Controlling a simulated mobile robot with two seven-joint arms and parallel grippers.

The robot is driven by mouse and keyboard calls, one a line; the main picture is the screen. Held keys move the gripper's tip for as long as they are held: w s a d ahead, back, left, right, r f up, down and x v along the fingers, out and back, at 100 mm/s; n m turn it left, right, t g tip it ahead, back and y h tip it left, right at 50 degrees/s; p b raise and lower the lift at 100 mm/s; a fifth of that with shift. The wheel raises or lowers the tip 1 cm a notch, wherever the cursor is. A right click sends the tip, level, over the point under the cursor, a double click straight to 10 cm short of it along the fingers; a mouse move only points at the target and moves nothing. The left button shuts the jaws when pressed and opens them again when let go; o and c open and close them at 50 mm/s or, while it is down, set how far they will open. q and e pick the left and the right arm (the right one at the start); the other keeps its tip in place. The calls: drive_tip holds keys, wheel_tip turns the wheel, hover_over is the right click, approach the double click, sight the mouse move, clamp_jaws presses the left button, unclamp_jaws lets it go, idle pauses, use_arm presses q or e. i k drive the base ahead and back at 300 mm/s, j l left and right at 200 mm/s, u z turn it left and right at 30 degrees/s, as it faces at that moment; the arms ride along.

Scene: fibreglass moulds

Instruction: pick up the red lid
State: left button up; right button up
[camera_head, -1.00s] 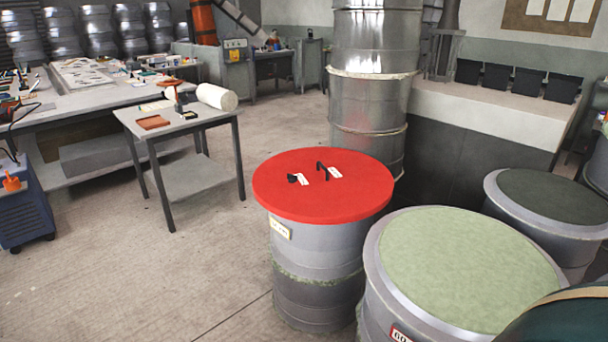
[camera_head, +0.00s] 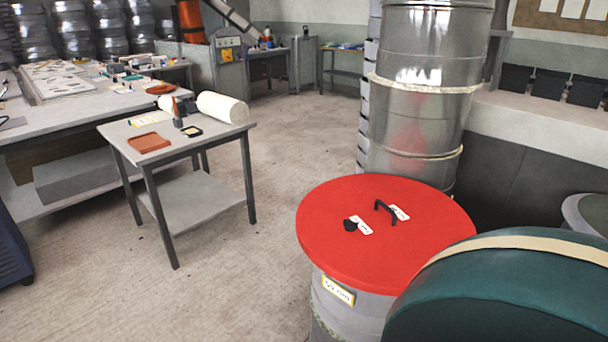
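The red lid (camera_head: 340,205) is a flat round disc on top of a grey drum (camera_head: 327,309) in the lower right of the head view. It has a black arched handle (camera_head: 384,211), a small black knob (camera_head: 350,225) and two white tags on top. A dark teal rounded shape overlaps its lower right edge in the picture. Neither of my grippers is in view.
The dark teal shape with a tan band (camera_head: 490,310) fills the lower right corner; I cannot tell what it is. A tall shiny metal cylinder (camera_head: 415,130) stands behind the lid. A small grey table (camera_head: 215,141) stands to the left. The floor (camera_head: 225,300) left of the drum is clear.

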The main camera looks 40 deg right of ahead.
sight(404, 223)
drive_tip(key=i+z, duration=0.1)
drive_tip(key=i, duration=0.7)
drive_tip(key=i+j, duration=0.15)
drive_tip(key=i, duration=0.7)
drive_tip(key=i+z, duration=0.7)
drive_tip(key=i, duration=0.15)
drive_tip(key=i+j+z, duration=0.3)
drive_tip(key=i+l+z, duration=0.1)
drive_tip(key=z, duration=1.7)
